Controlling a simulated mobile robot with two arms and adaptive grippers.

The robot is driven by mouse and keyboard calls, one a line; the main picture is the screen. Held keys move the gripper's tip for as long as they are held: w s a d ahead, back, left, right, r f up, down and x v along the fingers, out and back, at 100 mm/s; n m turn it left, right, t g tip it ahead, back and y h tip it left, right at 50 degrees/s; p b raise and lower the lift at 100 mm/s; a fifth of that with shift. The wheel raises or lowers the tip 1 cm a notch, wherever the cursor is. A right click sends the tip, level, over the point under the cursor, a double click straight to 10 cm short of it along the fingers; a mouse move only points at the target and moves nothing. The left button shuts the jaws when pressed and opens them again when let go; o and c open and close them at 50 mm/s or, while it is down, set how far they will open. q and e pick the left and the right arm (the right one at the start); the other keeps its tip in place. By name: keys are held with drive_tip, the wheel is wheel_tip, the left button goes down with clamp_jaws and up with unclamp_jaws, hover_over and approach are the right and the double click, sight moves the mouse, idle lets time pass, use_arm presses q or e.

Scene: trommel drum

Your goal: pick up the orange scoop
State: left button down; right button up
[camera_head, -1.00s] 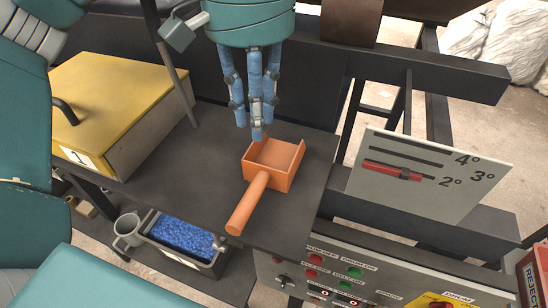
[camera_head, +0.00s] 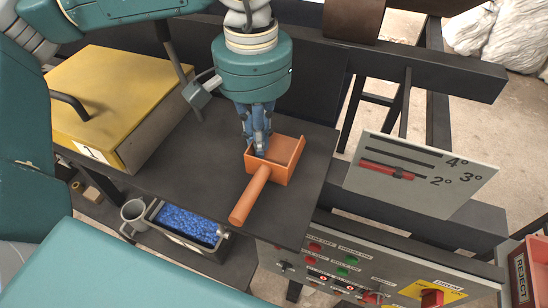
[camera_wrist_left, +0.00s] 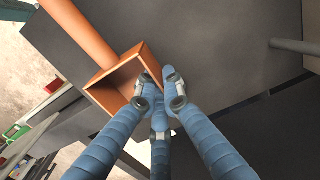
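The orange scoop (camera_head: 283,172) lies on the dark bench top, its open pan toward the back and its round handle (camera_head: 250,195) pointing to the front left. My left gripper (camera_head: 260,150), with blue jointed fingers, points down at the pan's back left side. In the left wrist view the fingertips (camera_wrist_left: 158,82) are close together at the rim of the scoop (camera_wrist_left: 118,78). I cannot tell whether they straddle the wall or press on it. The fingers hide part of the pan. My right gripper is not in view.
A yellow-lidded box (camera_head: 115,85) marked 1 stands left of the scoop. A thin dark post (camera_head: 178,65) rises between it and my gripper. A sloped scale plate (camera_head: 420,175) and a control panel (camera_head: 370,270) are at right. A blue-filled tray (camera_head: 188,225) sits lower down.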

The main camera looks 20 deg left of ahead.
use_arm(q)
drive_tip(key=shift+r, duration=0.1)
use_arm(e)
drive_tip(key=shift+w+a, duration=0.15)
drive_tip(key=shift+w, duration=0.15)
